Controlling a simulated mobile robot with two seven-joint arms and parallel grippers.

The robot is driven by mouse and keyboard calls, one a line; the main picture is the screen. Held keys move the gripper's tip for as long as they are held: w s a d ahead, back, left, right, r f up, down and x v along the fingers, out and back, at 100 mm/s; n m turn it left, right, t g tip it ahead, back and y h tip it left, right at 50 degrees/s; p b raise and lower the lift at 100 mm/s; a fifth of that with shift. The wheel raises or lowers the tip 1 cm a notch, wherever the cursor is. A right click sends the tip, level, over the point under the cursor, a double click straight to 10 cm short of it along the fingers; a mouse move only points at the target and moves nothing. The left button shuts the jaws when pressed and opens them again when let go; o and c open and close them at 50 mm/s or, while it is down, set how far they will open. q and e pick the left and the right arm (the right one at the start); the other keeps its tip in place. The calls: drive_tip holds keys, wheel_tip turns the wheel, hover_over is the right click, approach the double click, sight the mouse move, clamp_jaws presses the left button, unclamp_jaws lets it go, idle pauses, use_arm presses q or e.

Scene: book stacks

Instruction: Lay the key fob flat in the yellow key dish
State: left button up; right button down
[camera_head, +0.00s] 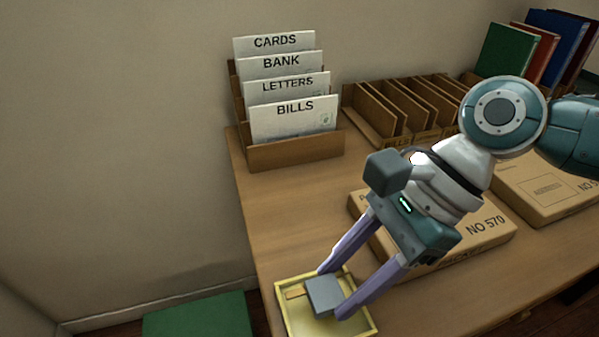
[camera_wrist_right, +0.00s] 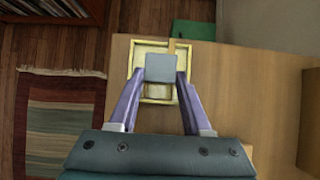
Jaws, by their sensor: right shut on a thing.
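The key fob (camera_head: 324,295) is a grey square block with a brown tab sticking out to its left. My right gripper (camera_head: 335,294) is shut on the fob, with its purple fingers on opposite sides. The fob is over the yellow key dish (camera_head: 281,308), a shallow square tray at the table's near left corner. I cannot tell whether the fob touches the dish floor. My left gripper is not in view.
A letter rack (camera_head: 297,153) with several labelled envelopes stands at the back left. Wooden dividers (camera_head: 400,105) and upright books (camera_head: 505,50) are behind. Cardboard boxes (camera_head: 487,237) lie under and beside my right arm. The table's left edge is close to the dish.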

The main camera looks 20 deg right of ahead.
drive_tip(key=shift+c, duration=1.3)
unclamp_jaws()
drive_tip(key=p+v, duration=0.2)
drive_tip(key=v, duration=0.8)
